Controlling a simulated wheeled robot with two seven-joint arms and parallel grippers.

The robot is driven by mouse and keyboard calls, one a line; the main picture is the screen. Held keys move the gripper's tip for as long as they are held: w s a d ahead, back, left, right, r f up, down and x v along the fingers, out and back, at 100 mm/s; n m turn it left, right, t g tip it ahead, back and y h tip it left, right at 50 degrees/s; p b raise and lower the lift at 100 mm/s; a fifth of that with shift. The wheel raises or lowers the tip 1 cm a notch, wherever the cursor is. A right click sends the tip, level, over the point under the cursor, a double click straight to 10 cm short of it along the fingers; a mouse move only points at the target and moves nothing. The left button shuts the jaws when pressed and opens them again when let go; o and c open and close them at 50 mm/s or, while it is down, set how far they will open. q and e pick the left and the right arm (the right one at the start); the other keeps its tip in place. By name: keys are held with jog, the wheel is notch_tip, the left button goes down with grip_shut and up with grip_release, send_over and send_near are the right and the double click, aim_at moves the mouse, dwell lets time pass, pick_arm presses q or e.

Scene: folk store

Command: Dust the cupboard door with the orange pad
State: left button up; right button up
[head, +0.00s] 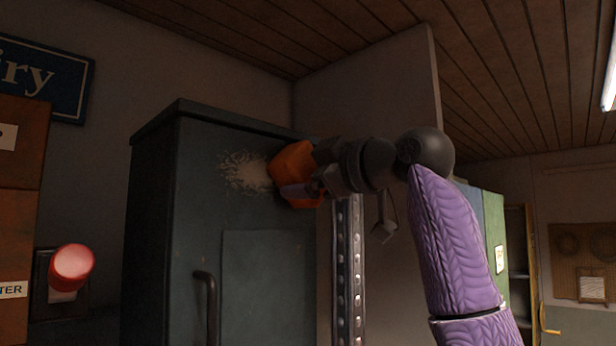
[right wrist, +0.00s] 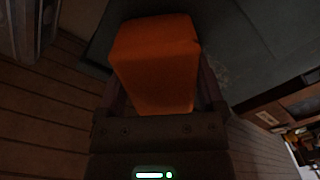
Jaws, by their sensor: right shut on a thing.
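The cupboard door (head: 255,292) is dark grey-green, with a vertical handle (head: 207,300) low on its left side. A pale dusty patch (head: 243,172) shows on its upper part. My right gripper (head: 300,178) is shut on the orange pad (head: 290,163) and holds it against or very near the door, at the right end of the dusty patch. I cannot tell if the pad touches the door. In the right wrist view the orange pad (right wrist: 158,62) sits between the fingers. The pad hides part of the door. My left gripper is not in view.
A red round knob (head: 71,266) sticks out left of the cupboard, near brown boxes (head: 20,200). A metal strip with studs (head: 349,270) stands right of the door. A wall panel (head: 375,100) rises behind my right arm.

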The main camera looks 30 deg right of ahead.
jog(key=shift+s+a+b, duration=0.35)
jog(key=shift+s+a, duration=0.1)
jog(key=shift+a, duration=0.85)
jog(key=shift+s+a+b, duration=0.3)
jog(key=shift+s+a, duration=0.2)
jog(key=shift+a, duration=0.85)
jog(key=shift+s+a+b, duration=0.35)
jog(key=shift+s+a, duration=0.1)
jog(key=shift+a, duration=0.85)
jog(key=shift+s+a, duration=0.3)
jog(key=shift+a, duration=0.45)
jog(key=shift+s+a, duration=0.25)
jog(key=shift+a, duration=0.5)
jog(key=shift+d, duration=0.1)
jog(key=shift+d+b, duration=0.1)
jog(key=shift+b, duration=0.2)
jog(key=b, duration=0.2)
send_near(221, 169)
